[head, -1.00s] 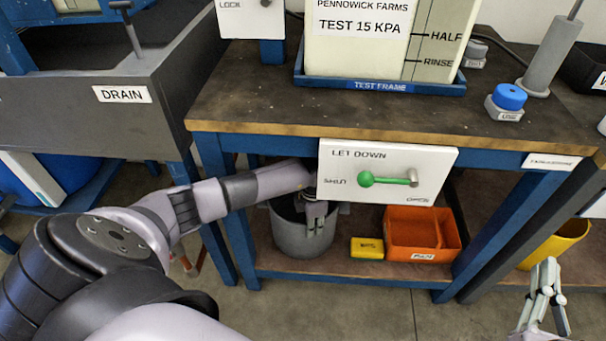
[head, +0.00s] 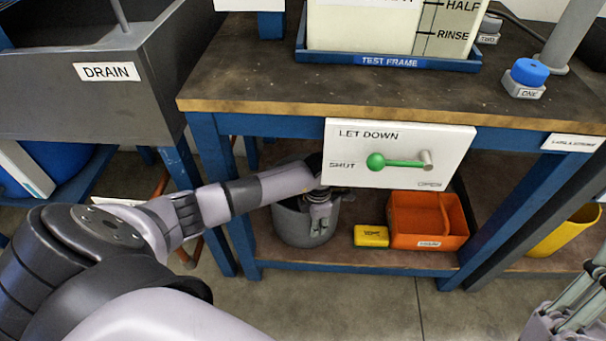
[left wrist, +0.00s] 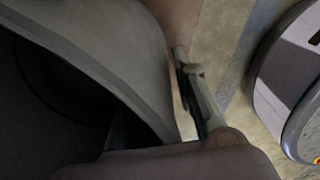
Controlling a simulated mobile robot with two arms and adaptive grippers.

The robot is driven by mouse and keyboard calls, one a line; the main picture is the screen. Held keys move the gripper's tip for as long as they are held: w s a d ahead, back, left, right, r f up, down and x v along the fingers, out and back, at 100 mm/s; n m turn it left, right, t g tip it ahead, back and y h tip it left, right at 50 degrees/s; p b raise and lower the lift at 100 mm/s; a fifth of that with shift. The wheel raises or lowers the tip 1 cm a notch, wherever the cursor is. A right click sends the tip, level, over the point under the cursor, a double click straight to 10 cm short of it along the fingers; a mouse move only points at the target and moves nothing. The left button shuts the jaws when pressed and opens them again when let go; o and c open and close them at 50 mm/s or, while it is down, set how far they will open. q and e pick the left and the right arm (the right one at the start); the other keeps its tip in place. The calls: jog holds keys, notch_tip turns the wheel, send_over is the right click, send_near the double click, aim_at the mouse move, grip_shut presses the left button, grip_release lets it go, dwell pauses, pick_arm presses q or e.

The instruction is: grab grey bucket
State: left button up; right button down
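The grey bucket (head: 291,225) stands on the lower shelf under the bench, behind and below the LET DOWN panel. My left gripper (head: 320,222) is at its front right rim, fingers pointing down. In the left wrist view, the bucket's wall (left wrist: 110,60) and dark inside fill the left side, and one finger of my left gripper (left wrist: 200,95) lies just outside the wall. The other finger is hidden, so I cannot tell whether they grip the wall. My right gripper (head: 575,315) is partly cut off at the lower right edge.
A yellow box (head: 371,236) and an orange caddy (head: 400,240) sit right of the bucket on the shelf (head: 335,258). A blue bench leg (head: 215,180) stands to the left.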

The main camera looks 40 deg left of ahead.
pick_arm(q)
jog(key=shift+c, duration=0.3)
grip_shut()
dwell(0.9)
